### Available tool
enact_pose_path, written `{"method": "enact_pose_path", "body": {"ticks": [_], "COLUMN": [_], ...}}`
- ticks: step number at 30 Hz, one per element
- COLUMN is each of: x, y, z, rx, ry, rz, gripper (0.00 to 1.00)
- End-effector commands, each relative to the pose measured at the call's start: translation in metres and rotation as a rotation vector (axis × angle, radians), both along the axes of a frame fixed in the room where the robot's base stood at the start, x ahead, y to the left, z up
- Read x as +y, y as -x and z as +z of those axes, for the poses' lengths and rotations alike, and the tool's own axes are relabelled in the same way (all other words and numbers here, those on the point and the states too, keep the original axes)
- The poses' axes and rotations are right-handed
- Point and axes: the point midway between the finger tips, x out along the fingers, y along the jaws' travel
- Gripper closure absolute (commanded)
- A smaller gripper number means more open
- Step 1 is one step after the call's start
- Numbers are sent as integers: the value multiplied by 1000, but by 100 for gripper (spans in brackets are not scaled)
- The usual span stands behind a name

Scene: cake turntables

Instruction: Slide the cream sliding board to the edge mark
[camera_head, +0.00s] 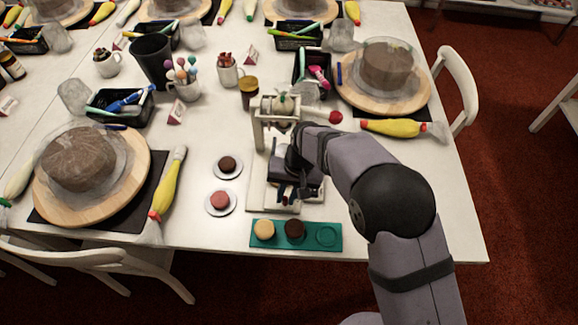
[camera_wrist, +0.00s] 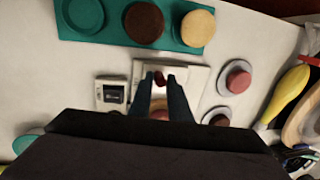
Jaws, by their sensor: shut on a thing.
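The cream sliding board (camera_head: 258,188) lies flat on the white table at the foot of a cream frame with a red-knobbed handle (camera_head: 335,117). My gripper (camera_head: 293,194) is low over the board and hides much of it. In the wrist view, the fingers of my gripper (camera_wrist: 160,79) stand either side of a small dark red knob on the cream board (camera_wrist: 192,75), and are shut on it. I cannot make out an edge mark in either view.
A teal tray (camera_head: 276,242) with macarons lies just in front of the board, near the table's front edge. Two small plates with macarons (camera_head: 220,200) (camera_head: 228,164) stand to the left. A yellow piping bag (camera_head: 394,127) and a cake turntable (camera_head: 385,98) are to the right.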

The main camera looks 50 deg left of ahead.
Motion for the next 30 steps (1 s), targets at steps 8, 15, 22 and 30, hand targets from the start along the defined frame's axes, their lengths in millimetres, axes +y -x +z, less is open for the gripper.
{"method": "enact_pose_path", "body": {"ticks": [8,15,22,30], "x": [12,21,29,39], "y": [-15,-25,-33,-43], "z": [2,2,2,2], "rx": [-7,-9,-8,-8], "ry": [-7,-8,-7,-7], "rz": [-3,-3,-3,-4], "gripper": [98,98,98,98]}}
